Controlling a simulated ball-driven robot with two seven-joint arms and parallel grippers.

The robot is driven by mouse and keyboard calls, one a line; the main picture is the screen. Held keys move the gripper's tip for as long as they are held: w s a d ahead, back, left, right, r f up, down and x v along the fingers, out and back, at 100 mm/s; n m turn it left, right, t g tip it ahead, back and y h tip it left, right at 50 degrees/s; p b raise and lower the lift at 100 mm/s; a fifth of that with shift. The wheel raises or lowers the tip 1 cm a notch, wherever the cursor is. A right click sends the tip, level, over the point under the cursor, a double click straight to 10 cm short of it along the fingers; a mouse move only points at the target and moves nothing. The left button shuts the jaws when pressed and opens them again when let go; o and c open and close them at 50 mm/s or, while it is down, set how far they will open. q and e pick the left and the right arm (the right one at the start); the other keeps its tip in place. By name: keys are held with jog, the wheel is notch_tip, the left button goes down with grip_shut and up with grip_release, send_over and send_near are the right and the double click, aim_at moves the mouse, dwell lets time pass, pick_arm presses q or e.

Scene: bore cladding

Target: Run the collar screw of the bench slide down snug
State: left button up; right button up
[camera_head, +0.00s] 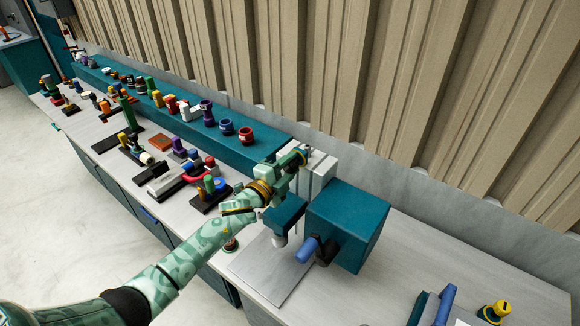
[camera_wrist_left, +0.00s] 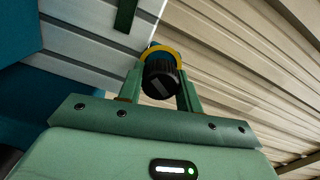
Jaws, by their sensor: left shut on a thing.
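The bench slide has a grey upright column (camera_head: 319,172), a teal carriage (camera_head: 284,213) with a pale nose below it, and a flat grey plate (camera_head: 262,270). The grooved column also shows in the left wrist view (camera_wrist_left: 85,48). The collar screw's black ribbed knob (camera_wrist_left: 161,82) has a yellow ring behind it and sits at the column's edge. My left gripper (camera_head: 300,155) reaches the top of the column; in the left wrist view its two fingers (camera_wrist_left: 160,90) are shut on the knob from both sides. The screw's shank and seat are hidden. My right gripper is out of view.
A teal box (camera_head: 349,226) with a blue handle (camera_head: 307,250) stands right of the carriage. A long teal ledge (camera_head: 245,150) with several coloured pieces runs along the ribbed wall (camera_head: 345,70). A yellow knobbed piece (camera_head: 495,311) stands at lower right.

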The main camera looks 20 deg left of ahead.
pick_arm(q)
jog(key=shift+s+f, duration=0.1)
jog(key=shift+f, duration=0.25)
jog(key=o, duration=1)
jog(key=shift+s+a+r, duration=0.1)
jog(key=shift+s+r, duration=0.05)
jog(key=shift+r, duration=0.1)
jog(key=shift+s, duration=0.1)
jog(key=shift+s+a, duration=0.15)
jog(key=shift+s, duration=0.2)
jog(key=v, duration=1.5)
jog(key=shift+s, duration=0.2)
jog(key=shift+a, duration=0.1)
